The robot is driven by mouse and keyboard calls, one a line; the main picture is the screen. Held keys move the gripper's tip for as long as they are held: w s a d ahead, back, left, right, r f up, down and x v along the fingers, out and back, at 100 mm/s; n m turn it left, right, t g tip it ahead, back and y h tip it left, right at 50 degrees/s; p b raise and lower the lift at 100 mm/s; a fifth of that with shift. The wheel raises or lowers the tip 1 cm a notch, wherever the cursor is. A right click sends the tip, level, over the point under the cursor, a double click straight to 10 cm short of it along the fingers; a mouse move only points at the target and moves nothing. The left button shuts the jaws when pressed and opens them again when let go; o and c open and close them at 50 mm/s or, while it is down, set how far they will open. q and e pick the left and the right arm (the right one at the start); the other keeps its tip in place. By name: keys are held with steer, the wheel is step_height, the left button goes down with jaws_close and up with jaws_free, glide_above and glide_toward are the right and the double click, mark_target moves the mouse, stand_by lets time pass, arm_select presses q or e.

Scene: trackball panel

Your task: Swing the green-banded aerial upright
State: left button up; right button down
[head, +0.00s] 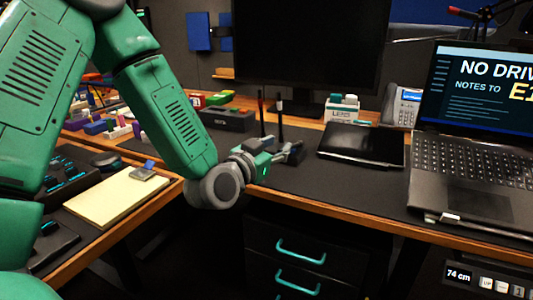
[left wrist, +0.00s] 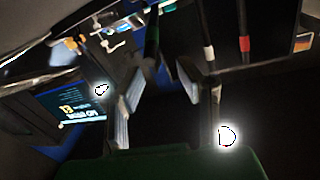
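The green-banded aerial shows in the left wrist view as a dark stick with a dull green stretch (left wrist: 152,40), near my fingertips. I cannot pick it out in the head view, where my gripper covers that spot. My left gripper (head: 293,152) is low over the desk's black mat, left of the tablet. In the left wrist view its two fingers (left wrist: 168,72) stand apart, with a gap between them. I cannot tell whether they touch the aerial. Two other aerials stand upright behind the gripper, a red-banded one (left wrist: 244,45) and a white-banded one (left wrist: 207,45). My right gripper is not in view.
A black tablet (head: 362,146) lies right of the gripper, with a laptop (head: 470,165) beyond it. A monitor (head: 310,45), a phone (head: 404,107) and a small white box (head: 343,110) stand behind. A yellow pad (head: 122,196) lies on the left desk.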

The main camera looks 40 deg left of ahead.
arm_select(q)
steer(key=shift+s+d, duration=0.15)
steer(key=shift+s, duration=2.45)
